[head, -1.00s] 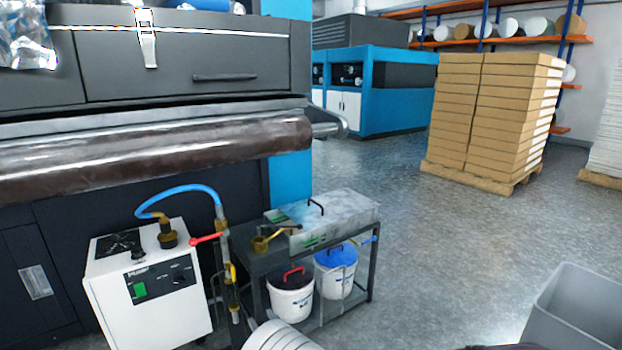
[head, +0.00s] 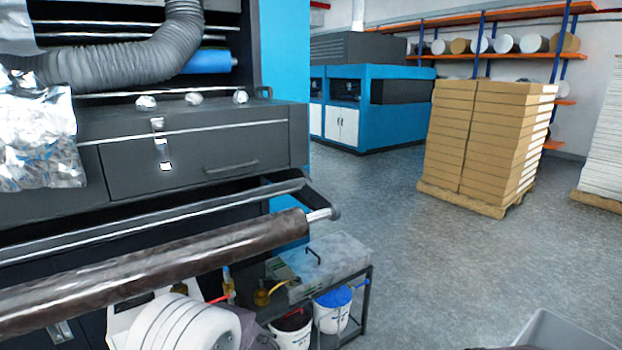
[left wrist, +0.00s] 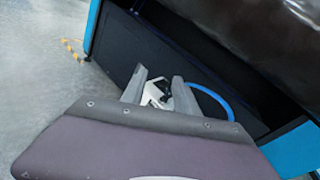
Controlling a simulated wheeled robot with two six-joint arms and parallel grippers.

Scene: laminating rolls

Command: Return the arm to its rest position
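My left arm's white rounded link shows at the bottom left of the head view, but its gripper is out of that view. In the left wrist view my left gripper (left wrist: 158,88) shows two grey fingers apart, with a gap between them. Nothing appears held; part of a white unit shows in the background beyond the gap. The dark brown roller (head: 160,270) of the laminating machine crosses the left of the head view. It also seems to fill the upper right of the left wrist view (left wrist: 270,35). My right gripper is in neither view.
A dark cart (head: 369,285) with a metal tank (head: 335,256) and buckets (head: 331,312) stands right of the white unit (head: 122,322), which is mostly hidden behind my arm. A grey bin (head: 560,330) is at bottom right. Open floor (head: 420,270) lies between cart and pallet (head: 490,207).

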